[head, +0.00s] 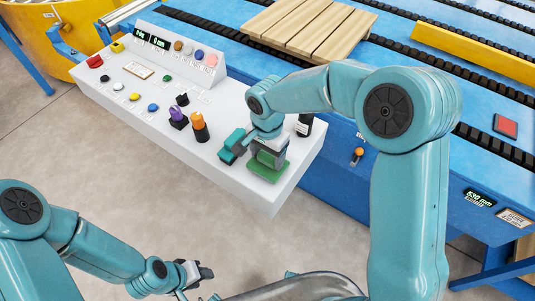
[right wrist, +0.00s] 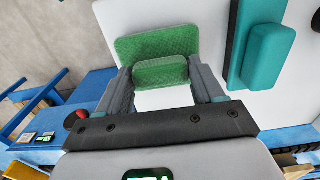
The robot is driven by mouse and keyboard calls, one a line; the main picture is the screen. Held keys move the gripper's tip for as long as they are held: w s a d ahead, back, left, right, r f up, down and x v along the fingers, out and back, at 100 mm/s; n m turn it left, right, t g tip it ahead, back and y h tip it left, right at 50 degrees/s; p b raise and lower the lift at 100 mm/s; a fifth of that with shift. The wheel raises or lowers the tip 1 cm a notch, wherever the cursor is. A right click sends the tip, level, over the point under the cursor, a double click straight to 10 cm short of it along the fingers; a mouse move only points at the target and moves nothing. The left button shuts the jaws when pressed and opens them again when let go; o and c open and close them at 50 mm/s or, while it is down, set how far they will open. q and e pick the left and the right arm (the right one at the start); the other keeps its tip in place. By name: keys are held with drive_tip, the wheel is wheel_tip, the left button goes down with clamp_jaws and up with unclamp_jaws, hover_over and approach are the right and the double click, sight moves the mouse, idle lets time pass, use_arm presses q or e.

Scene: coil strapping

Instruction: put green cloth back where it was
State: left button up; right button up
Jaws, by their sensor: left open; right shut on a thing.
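The green cloth (head: 266,172) is at the near right end of the white control panel (head: 225,175). It is a flat green piece with a raised ridge in its middle. My right gripper (head: 267,157) is over it, pointing down, with its fingers shut on the ridge. The right wrist view shows the ridge of the green cloth (right wrist: 160,72) between the two fingers (right wrist: 162,82). I cannot tell whether the cloth touches the panel or hangs just above it. My left gripper (head: 200,272) is open and empty, low in front of the panel, above the floor.
A teal block with a dark side (head: 233,145) stands close left of the cloth. Orange (head: 199,127) and purple (head: 178,117) knobs are further left. A dark bottle (head: 304,125) stands right of my gripper. A wooden pallet (head: 310,27) lies on the blue conveyor behind.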

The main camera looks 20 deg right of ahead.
drive_tip(key=shift+w+f, duration=0.1)
drive_tip(key=shift+f, duration=0.2)
drive_tip(key=shift+f, duration=0.2)
drive_tip(key=o, duration=1)
drive_tip(key=shift+r, duration=0.15)
